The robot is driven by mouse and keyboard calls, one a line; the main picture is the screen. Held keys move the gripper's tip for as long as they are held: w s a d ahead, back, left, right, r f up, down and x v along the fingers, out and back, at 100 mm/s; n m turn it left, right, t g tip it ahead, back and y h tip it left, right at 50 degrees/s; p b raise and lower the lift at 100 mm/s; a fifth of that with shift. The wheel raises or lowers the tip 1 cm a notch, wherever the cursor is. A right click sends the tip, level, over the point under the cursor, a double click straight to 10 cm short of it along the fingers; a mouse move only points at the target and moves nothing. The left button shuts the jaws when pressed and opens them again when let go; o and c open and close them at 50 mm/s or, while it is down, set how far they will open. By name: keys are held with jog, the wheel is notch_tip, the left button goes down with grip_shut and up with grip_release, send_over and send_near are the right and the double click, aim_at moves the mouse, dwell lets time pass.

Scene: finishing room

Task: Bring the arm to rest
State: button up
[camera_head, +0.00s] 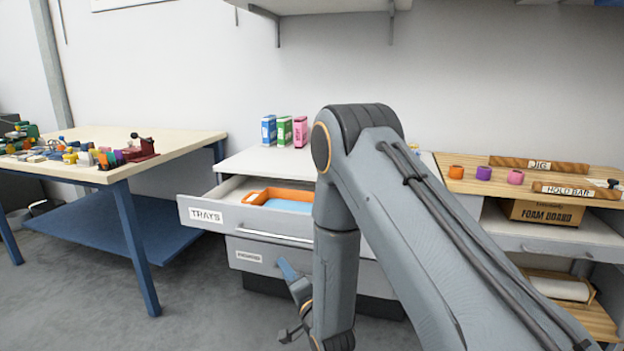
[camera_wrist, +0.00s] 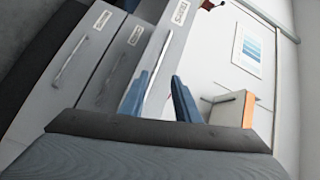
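My arm rises large in front of the drawer unit in the head view, with its elbow high and its forearm hanging down. My gripper (camera_head: 287,270) is low in front of the drawers, partly hidden by the forearm, with a blue finger showing. In the wrist view, my gripper (camera_wrist: 160,90) shows two blue fingers spread apart with nothing between them. Drawer fronts lie behind the fingers.
The TRAYS drawer (camera_head: 240,222) stands open with an orange tray (camera_head: 258,197) inside, close to my forearm. Three small boxes (camera_head: 284,131) stand on the unit. A cluttered table (camera_head: 190,137) is left; a workbench (camera_head: 440,162) is right. Floor at lower left is clear.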

jog(key=s+d+r+n+g+h+p, duration=0.2)
jog(key=s+d+r+g+h+p, duration=0.15)
jog(key=d, duration=0.45)
jog(key=s+d+r+n+g+h+p, duration=0.25)
jog(key=s+d+r+g, duration=0.2)
jog(key=d, duration=0.35)
jog(key=s+d+r+n+g+h+p, duration=0.1)
jog(key=s+d+r+g, duration=0.3)
jog(key=s, duration=0.9)
jog(key=s+d+r+n+g+p, duration=0.2)
jog(key=s+d+r, duration=0.4)
jog(key=s, duration=0.7)
jog(key=shift+s+n+g+h, duration=0.25)
jog(key=shift+n+g+h, duration=0.15)
jog(key=shift+n+g, duration=0.55)
jog(key=shift+d+r, duration=0.1)
jog(key=shift+d, duration=0.15)
